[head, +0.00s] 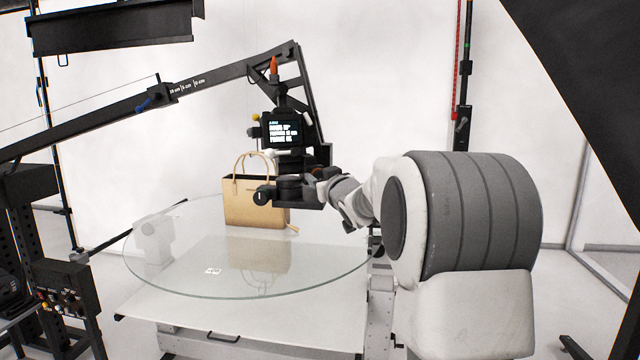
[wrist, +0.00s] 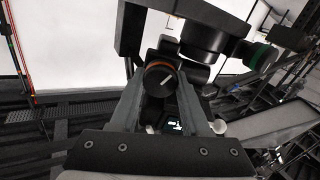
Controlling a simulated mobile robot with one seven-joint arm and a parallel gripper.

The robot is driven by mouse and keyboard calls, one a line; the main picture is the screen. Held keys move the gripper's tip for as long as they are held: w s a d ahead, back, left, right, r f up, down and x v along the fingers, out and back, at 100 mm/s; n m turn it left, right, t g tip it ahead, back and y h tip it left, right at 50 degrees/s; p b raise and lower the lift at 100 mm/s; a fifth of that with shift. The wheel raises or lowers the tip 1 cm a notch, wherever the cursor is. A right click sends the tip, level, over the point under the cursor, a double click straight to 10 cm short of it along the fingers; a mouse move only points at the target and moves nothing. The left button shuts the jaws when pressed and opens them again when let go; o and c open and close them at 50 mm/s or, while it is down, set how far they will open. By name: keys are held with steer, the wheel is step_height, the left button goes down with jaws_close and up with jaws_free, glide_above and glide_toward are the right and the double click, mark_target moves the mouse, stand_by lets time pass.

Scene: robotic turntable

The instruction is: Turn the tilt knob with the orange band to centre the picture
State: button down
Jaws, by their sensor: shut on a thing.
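The tilt knob (wrist: 160,80) is dark and round with an orange band and a pale line on its face. In the wrist view it sits between the two dark fingers of my gripper (wrist: 161,92), which is shut on it.
The handbag stands on a round glass turntable (head: 190,280) over a white table. A long black boom (head: 110,110) carries the camera from the left. A green-banded knob (wrist: 263,57) is to the right in the wrist view. A control panel (head: 65,295) stands at lower left.

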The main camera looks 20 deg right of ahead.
steer(key=n+b, duration=0.3)
steer(key=n, duration=0.3)
steer(key=shift+a+f+n+b, duration=0.1)
steer(key=shift+f+n+b, duration=0.05)
steer(key=shift+n+b, duration=0.2)
steer(key=n+b, duration=0.2)
steer(key=n, duration=0.1)
steer(key=shift+n, duration=0.25)
steer(key=n+b, duration=0.1)
steer(key=n, duration=0.2)
steer(key=shift+f+n+b, duration=0.1)
steer(key=shift+n+b, duration=0.2)
steer(key=shift+b, duration=0.05)
steer(key=n+b, duration=0.1)
steer(key=n, duration=0.2)
steer(key=shift+n+b, duration=0.3)
steer(key=n+b, duration=0.1)
steer(key=n, duration=0.2)
steer(key=shift+f+n, duration=0.1)
steer(key=shift+n, duration=0.2)
steer(key=n+b, duration=0.2)
steer(key=n, duration=0.3)
steer(key=shift+n+b, duration=0.3)
steer(key=shift+c, duration=1.9)
jaws_free()
